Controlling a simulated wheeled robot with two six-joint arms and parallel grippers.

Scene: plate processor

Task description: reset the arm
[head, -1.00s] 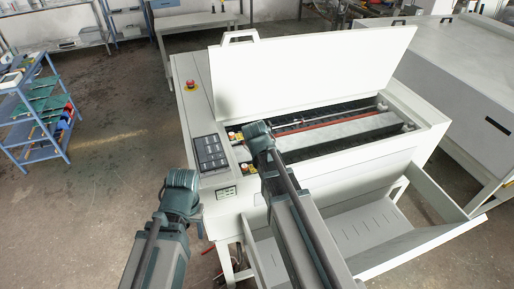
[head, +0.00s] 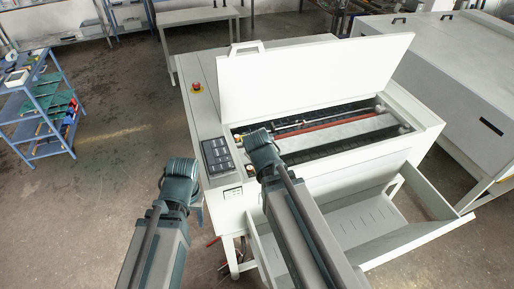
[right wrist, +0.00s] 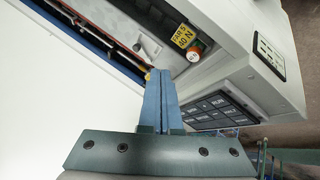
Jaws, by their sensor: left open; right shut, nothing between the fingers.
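My left arm comes in from the lower left of the head view. Its gripper (head: 201,212) is mostly hidden behind its own wrist, beside the front left corner of the white plate processor (head: 232,200), and it is open. My right arm reaches up over the processor's front edge in the head view, and its wrist hides the gripper there. In the right wrist view my right gripper (right wrist: 163,72) has its two blue fingers shut together with nothing between them. They point toward the open slot, beside the control panel (right wrist: 217,110).
The processor's white lid (head: 310,80) stands open above the rollers. An empty tray (head: 365,225) juts out at the front. A red emergency button (head: 197,87) sits at the left. A blue shelf (head: 45,100) stands far left. The floor between is clear.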

